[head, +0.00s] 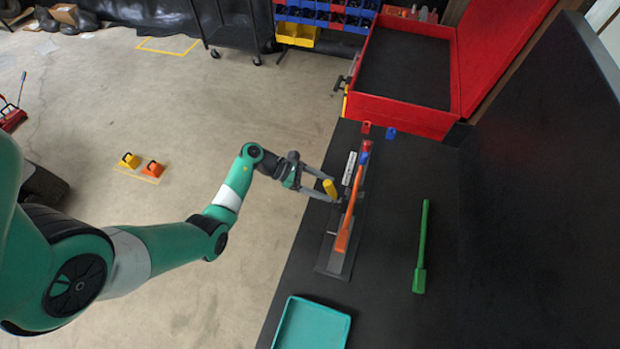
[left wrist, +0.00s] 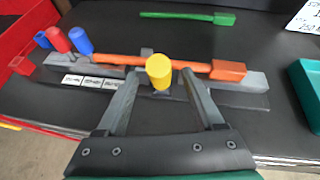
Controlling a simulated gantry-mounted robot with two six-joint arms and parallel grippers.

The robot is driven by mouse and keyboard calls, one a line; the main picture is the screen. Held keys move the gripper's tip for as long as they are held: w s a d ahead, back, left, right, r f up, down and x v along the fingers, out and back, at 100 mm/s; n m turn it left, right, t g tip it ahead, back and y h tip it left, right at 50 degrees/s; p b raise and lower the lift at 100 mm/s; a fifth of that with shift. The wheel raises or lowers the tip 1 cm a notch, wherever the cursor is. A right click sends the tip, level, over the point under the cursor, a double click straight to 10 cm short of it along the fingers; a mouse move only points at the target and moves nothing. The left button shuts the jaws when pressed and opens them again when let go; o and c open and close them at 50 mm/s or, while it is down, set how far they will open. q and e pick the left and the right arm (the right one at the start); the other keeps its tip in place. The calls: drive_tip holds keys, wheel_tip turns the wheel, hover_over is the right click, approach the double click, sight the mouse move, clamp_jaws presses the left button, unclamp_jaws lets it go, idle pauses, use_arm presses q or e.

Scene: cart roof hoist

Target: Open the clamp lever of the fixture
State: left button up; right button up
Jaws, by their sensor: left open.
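The fixture (head: 334,254) is a long grey bar on the black table; it also shows in the left wrist view (left wrist: 255,82). An orange hammer-like tool (head: 349,215) lies along it, seen also in the left wrist view (left wrist: 228,70). A yellow cylindrical knob (head: 329,187), apparently the clamp lever's grip, stands at the fixture's near side; it is large in the left wrist view (left wrist: 159,71). My left gripper (head: 335,190) is open, with a finger on either side of the yellow knob. Whether the fingers touch it cannot be told. My right gripper is not in view.
A green hammer-like tool (head: 422,245) lies right of the fixture. A teal tray (head: 345,318) sits at the table's front edge. A red open case (head: 420,116) stands at the back. Small red (head: 366,127) and blue (head: 390,132) pieces are near it.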

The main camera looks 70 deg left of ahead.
use_arm(q)
drive_tip(key=v, duration=0.9)
